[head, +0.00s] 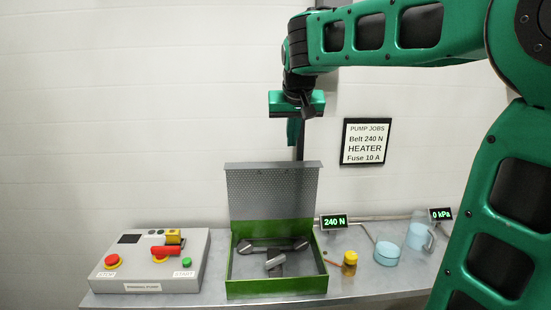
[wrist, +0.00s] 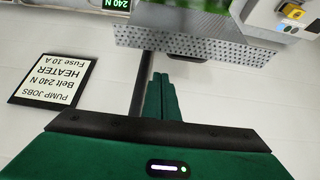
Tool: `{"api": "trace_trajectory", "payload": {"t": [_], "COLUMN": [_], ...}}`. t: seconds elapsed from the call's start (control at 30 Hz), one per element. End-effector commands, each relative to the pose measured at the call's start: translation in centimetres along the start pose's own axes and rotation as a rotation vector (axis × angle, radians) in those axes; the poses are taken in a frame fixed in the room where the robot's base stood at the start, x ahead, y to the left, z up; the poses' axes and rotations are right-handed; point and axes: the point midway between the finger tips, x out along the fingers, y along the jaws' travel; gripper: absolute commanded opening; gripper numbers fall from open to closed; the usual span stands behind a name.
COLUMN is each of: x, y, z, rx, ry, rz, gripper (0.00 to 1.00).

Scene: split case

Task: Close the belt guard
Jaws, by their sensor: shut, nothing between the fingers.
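The belt guard (head: 272,192) is a grey perforated lid standing upright, open, at the back of a green box (head: 275,288) on the bench. Inside the open box are dark round pulleys and a grey lever-like part. In the wrist view the guard (wrist: 195,40) shows as a perforated strip across the top, with a bit of green box beyond it. My gripper (head: 294,140) hangs pointing down above the guard's top edge, slightly right of its middle, apart from it. Its fingers (wrist: 164,90) are together and empty. I cannot tell its exact depth relative to the guard.
Left of the box is a grey control panel (head: 150,277) with red and green buttons. A sign (head: 366,142) hangs on the wall.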

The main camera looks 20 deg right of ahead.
Motion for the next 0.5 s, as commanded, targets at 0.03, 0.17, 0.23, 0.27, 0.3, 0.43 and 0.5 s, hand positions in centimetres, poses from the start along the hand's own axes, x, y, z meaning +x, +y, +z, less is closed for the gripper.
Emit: {"api": "trace_trajectory", "payload": {"t": [0.03, 0.17, 0.23, 0.27, 0.3, 0.43, 0.5], "x": [-0.1, -0.5, -0.2, 0.0, 0.4, 2.2, 3.5], "y": [-0.8, -2.2, -2.5, -2.5, -2.5, -2.6, -2.8], "z": [-0.8, -2.2, -2.4, -2.4, -2.4, -2.4, -2.4], "rx": [-0.003, -0.006, -0.006, -0.006, -0.007, -0.008, -0.01], "ry": [0.014, 0.039, 0.042, 0.042, 0.042, 0.039, 0.038], "rz": [-0.008, -0.021, -0.023, -0.023, -0.023, -0.022, -0.023], "gripper": [0.0, 0.0, 0.0, 0.0, 0.0, 0.0, 0.0]}}
